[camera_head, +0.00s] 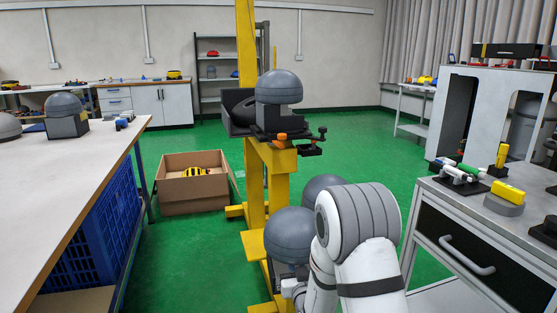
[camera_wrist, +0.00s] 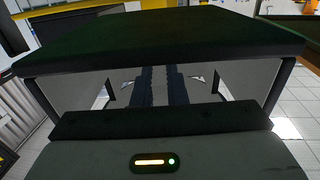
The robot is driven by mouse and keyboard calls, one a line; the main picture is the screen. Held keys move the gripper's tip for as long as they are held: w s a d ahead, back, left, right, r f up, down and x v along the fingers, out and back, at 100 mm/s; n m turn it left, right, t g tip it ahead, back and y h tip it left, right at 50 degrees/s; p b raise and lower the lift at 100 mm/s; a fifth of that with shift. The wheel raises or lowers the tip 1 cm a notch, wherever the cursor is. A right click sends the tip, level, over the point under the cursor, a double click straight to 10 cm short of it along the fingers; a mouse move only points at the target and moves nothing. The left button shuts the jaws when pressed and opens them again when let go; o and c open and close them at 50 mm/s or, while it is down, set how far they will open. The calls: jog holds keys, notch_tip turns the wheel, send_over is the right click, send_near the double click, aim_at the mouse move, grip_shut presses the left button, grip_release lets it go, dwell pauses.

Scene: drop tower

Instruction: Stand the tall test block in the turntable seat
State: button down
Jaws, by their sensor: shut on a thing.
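My gripper (camera_wrist: 161,88) shows in the wrist view as two dark fingers close together in the middle. It is shut on a wide dark block (camera_wrist: 165,32) that fills the upper part of that view. The hidden parts do not let me tell how the block is tilted or whether it is the tall test block. In the head view my fingers are hidden by my arm. A yellow block (camera_head: 506,191) lies on a round grey disc (camera_head: 503,206) on the right-hand bench. A yellow piece (camera_head: 501,156) stands upright behind it. I cannot tell which fixture is the turntable seat.
A yellow drop tower (camera_head: 246,45) carries a grey dome (camera_head: 279,87). More grey domes (camera_head: 288,236) sit low beside my arm. A cardboard box (camera_head: 190,198) stands on the green floor (camera_head: 190,250). A long table (camera_head: 60,175) is at left, a drawer bench (camera_head: 485,250) at right.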

jog(key=s+d+f+m+h, duration=0.2)
jog(key=s+d+f+h, duration=0.1)
jog(key=d+f, duration=0.75)
notch_tip(320, 180, up, 35)
jog(key=p, duration=3.6)
jog(key=s+r, duration=0.2)
jog(key=s, duration=0.2)
jog(key=shift+s+a+r, duration=0.2)
jog(key=shift+s+r, duration=0.05)
jog(key=shift+r, duration=0.15)
